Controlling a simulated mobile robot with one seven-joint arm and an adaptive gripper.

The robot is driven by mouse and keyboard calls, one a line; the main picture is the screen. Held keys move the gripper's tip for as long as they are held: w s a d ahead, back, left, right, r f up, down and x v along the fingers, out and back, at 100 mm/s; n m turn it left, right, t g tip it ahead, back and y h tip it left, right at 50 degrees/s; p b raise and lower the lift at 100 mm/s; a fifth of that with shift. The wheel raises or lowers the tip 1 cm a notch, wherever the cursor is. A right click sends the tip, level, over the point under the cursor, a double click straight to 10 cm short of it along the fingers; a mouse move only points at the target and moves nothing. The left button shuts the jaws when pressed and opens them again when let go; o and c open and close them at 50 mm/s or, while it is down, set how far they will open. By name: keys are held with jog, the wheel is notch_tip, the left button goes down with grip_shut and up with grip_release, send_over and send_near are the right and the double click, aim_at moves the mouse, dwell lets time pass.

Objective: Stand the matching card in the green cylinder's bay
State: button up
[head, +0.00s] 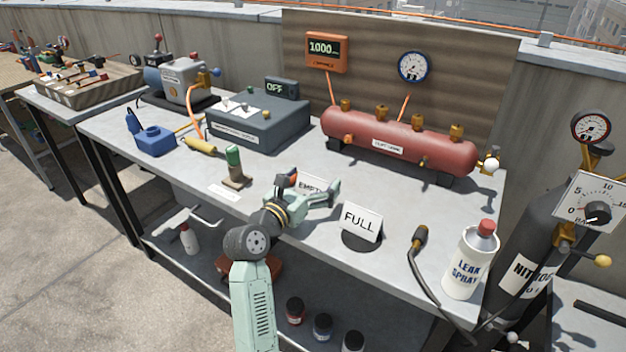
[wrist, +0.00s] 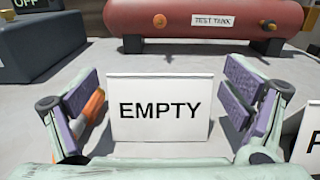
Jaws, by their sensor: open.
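The white EMPTY card (wrist: 160,108) stands upright on the bench in the wrist view; in the head view the card (head: 310,185) is partly hidden by my gripper. My gripper (head: 314,188) is open, with one finger on each side of the card and gaps to both edges in the wrist view. A white FULL card (head: 361,221) stands on a dark round base to the right. The small green cylinder (head: 233,157) stands upright in a brown holder (head: 237,180) left of my gripper. A flat label (head: 224,193) lies in front of it, unreadable.
An orange object (wrist: 94,105) shows behind my left finger. The red test tank (head: 400,140) and grey OFF box (head: 258,125) are behind. A black hose (head: 424,270) and leak spray bottle (head: 470,265) stand at right. Bench top between holder and gripper looks clear.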

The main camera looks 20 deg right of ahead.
jog(key=shift+s+a, duration=0.2)
jog(key=shift+a, duration=0.1)
jog(key=b+v, duration=0.3)
jog(key=v, duration=0.8)
jog(key=shift+s+a+r, duration=0.1)
jog(key=shift+s, duration=0.05)
